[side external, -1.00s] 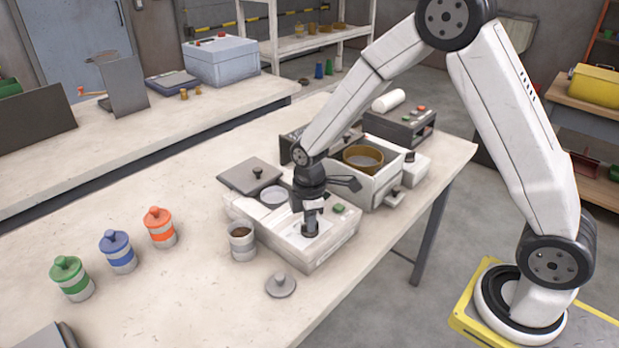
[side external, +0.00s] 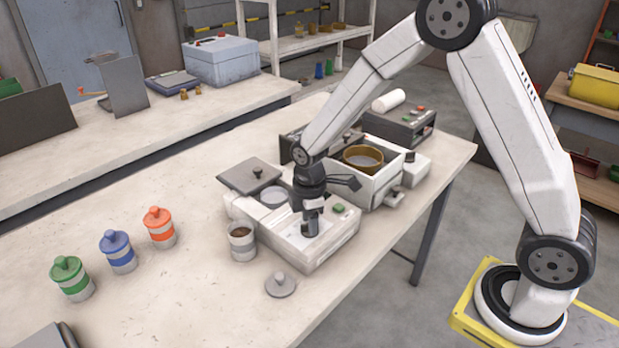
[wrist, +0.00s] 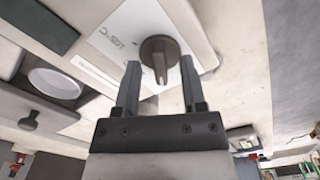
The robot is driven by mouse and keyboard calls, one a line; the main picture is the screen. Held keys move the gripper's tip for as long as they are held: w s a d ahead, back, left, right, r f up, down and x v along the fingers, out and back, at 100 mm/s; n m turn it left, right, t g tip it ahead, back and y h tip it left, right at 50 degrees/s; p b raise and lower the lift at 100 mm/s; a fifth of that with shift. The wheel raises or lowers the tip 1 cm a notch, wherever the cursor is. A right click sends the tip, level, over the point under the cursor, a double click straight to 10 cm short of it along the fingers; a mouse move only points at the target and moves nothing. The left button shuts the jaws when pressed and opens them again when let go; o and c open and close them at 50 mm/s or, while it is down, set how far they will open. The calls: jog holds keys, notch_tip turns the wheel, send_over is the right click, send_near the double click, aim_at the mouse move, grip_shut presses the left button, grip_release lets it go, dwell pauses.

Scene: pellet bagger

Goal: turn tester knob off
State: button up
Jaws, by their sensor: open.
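The tester (side external: 322,242) is a low, pale box on the bench, with a green button on its top. Its knob (wrist: 160,52) is round and dark grey with a raised grip bar, and sits on a white label plate (wrist: 120,45) in the wrist view. My gripper (wrist: 158,72) is open above the tester, its two fingers on either side of the knob's grip bar. I cannot tell whether the fingers touch it. In the side view my gripper (side external: 310,230) points down at the tester top and hides the knob.
An open canister (side external: 242,241) of dark pellets stands left of the tester, and a loose grey lid (side external: 281,284) lies in front. Green, blue and orange-lidded jars (side external: 117,252) stand farther left. A box with a brass-coloured bowl (side external: 362,157) is behind. Bench between jars and canister is clear.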

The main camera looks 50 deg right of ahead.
jog(key=shift+r, duration=3.9)
jog(key=shift+s, duration=0.1)
jog(key=s+d+m+t, duration=0.2)
jog(key=s+m, duration=1)
jog(key=s, duration=0.1)
jog(key=shift+d+f+t, duration=0.15)
jog(key=shift+f+t, duration=0.15)
jog(key=shift+f, duration=0.1)
